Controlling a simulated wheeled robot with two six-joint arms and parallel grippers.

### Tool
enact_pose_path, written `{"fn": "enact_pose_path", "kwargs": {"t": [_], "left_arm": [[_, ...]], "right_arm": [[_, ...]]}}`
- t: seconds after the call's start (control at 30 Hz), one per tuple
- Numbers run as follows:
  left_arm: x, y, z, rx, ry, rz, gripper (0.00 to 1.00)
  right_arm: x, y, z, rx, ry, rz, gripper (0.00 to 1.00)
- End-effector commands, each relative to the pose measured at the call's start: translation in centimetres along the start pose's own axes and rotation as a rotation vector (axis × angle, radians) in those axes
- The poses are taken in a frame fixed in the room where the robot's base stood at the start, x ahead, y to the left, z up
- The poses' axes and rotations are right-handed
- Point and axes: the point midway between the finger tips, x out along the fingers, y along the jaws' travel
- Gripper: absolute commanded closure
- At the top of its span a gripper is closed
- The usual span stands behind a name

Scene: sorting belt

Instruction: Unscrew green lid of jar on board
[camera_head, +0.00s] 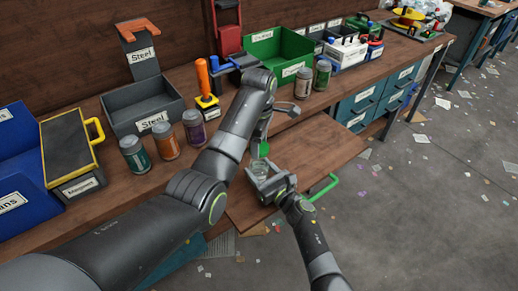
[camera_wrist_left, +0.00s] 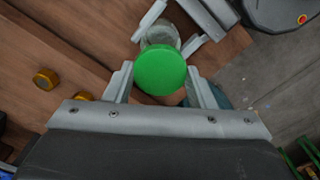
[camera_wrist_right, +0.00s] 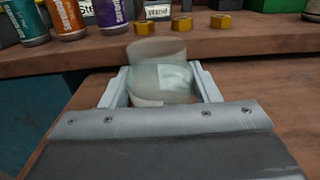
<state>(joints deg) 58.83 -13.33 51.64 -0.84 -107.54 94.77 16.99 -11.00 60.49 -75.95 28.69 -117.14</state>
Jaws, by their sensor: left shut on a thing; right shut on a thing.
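The green lid (camera_head: 264,149) is in my left gripper (camera_wrist_left: 160,92), which is shut on its sides; it also shows in the left wrist view (camera_wrist_left: 160,70). The clear glass jar (camera_head: 259,168) is below it, over the wooden board (camera_head: 318,160). My right gripper (camera_head: 270,183) is shut around the jar's body. In the right wrist view the jar (camera_wrist_right: 160,72) has a pale label and an open rim, with no lid on it. The lid is apart from the jar. Whether the jar touches the board is unclear.
The board has a green handle (camera_head: 325,187) at its front edge. Several yellow nuts (camera_wrist_right: 145,29) lie behind the jar. Labelled spice jars (camera_head: 165,141), a grey steel bin (camera_head: 143,104) and a green crate (camera_head: 278,52) stand on the bench. The board's right part is clear.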

Motion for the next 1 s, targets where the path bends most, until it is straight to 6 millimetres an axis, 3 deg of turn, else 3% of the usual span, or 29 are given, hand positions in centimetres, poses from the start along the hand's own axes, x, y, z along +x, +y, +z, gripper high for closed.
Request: {"fn": "enact_pose_path", "kwargs": {"t": [0.3,0.33,0.5,0.83,1.0], "left_arm": [[-0.7,0.0,0.0,-0.001,0.0,-0.001,0.77],[-0.7,0.0,0.0,-0.001,0.0,-0.001,0.77],[-0.7,0.0,0.0,-0.001,0.0,-0.001,0.77],[-0.8,0.0,0.0,-0.001,0.001,-0.001,0.77],[-1.3,0.0,0.0,-0.001,0.001,-0.001,0.77]], "right_arm": [[0.0,0.0,0.0,0.0,0.001,0.0,1.0],[0.0,0.0,0.0,0.0,0.001,0.0,0.41],[0.0,0.0,0.0,0.0,0.001,0.0,0.19],[-0.3,0.0,0.0,0.0,0.0,-0.001,0.19],[-2.1,0.0,0.0,0.0,0.002,-0.002,0.19]]}}
